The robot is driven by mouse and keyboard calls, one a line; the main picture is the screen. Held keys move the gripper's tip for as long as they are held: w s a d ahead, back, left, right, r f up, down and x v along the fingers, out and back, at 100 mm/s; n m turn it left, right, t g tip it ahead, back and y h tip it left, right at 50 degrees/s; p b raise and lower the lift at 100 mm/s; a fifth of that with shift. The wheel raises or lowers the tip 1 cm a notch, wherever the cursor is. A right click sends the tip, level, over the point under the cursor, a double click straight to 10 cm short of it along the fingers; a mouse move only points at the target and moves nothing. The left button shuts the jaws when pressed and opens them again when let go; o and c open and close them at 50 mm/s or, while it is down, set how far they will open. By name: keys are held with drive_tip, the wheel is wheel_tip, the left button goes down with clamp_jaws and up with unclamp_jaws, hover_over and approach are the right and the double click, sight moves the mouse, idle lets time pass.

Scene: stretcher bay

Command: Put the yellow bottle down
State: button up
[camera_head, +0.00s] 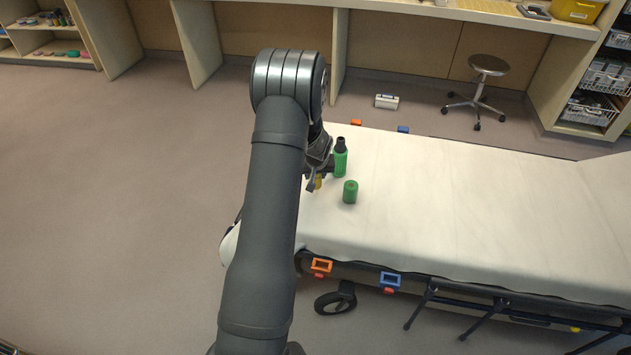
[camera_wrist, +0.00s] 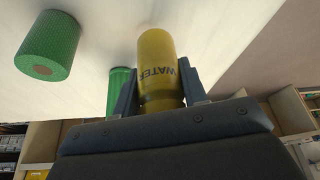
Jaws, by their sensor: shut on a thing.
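The yellow bottle (camera_wrist: 158,68) shows in the wrist view with "WATER" printed on it. My gripper (camera_wrist: 158,90) is shut on it, one finger on each side. In the head view my gripper (camera_head: 318,178) is over the left end of the white stretcher (camera_head: 450,200), mostly behind my arm. Only a small bit of the yellow bottle (camera_head: 318,182) shows there. Whether the bottle touches the stretcher top, I cannot tell.
A green bottle with a dark top (camera_head: 340,160) stands just right of my gripper. A short green cylinder (camera_head: 350,191) stands nearer the front. The stretcher top to their right is clear. A stool (camera_head: 487,68) stands on the floor behind.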

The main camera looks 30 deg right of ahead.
sight(315, 181)
drive_tip(key=shift+f, duration=1.6)
drive_tip(key=shift+f, duration=0.2)
drive_tip(key=o, duration=1.1)
drive_tip(key=v, duration=1.2)
drive_tip(key=shift+r, duration=0.15)
